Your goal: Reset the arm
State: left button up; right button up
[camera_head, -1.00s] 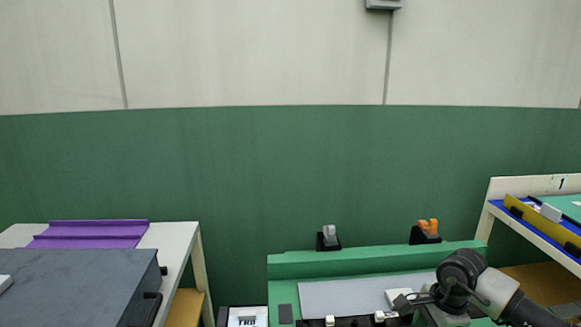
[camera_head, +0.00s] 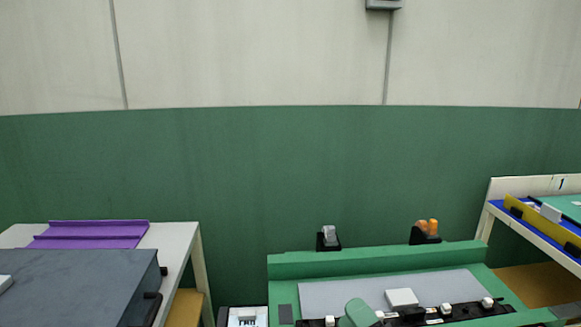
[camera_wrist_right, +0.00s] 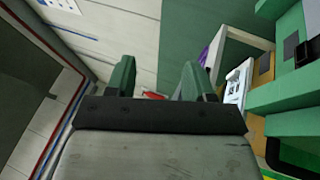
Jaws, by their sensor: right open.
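My right gripper shows in the right wrist view (camera_wrist_right: 156,78), with its two green fingers apart and nothing visible between them. In the head view only a rounded green part (camera_head: 359,314), probably of this gripper, shows at the bottom edge. It is in front of the black strip (camera_head: 465,311) on the green workbench. Small white clips, such as the one at the right end (camera_head: 487,302), sit along this strip. A white block (camera_head: 401,298) lies on the grey panel (camera_head: 335,297) behind it. My left gripper is out of view.
A white table (camera_head: 177,239) at left holds purple trim (camera_head: 92,233), with a dark grey case (camera_head: 75,280) in front. Two black holders, one with grey pieces (camera_head: 329,236) and one with orange pieces (camera_head: 428,229), stand at the bench's back. A rack (camera_head: 497,190) is at right.

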jog(key=s+d+f+m+g+h, duration=0.25)
jog(key=d+f+m+h, duration=0.4)
jog(key=m+h, duration=0.4)
jog(key=s+d+f+m+g, duration=0.2)
jog(key=s+f+m+g, duration=0.45)
jog(key=s, duration=0.45)
jog(key=s+d+f+m+g, duration=0.1)
jog(key=s+f+m+g, duration=0.6)
jog(key=s, duration=0.4)
notch_tip(320, 180, down, 19)
jog(key=n+p, duration=0.2)
jog(key=p, duration=0.4)
pick_arm(q)
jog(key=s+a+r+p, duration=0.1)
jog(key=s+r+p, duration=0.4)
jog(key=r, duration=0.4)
jog(key=shift+p, duration=0.3)
pick_arm(e)
jog(key=s+d+f+g, duration=0.2)
jog(key=s+d+f, duration=0.1)
jog(key=s+f, duration=0.9)
jog(key=s, duration=0.4)
jog(key=shift+f, duration=0.15)
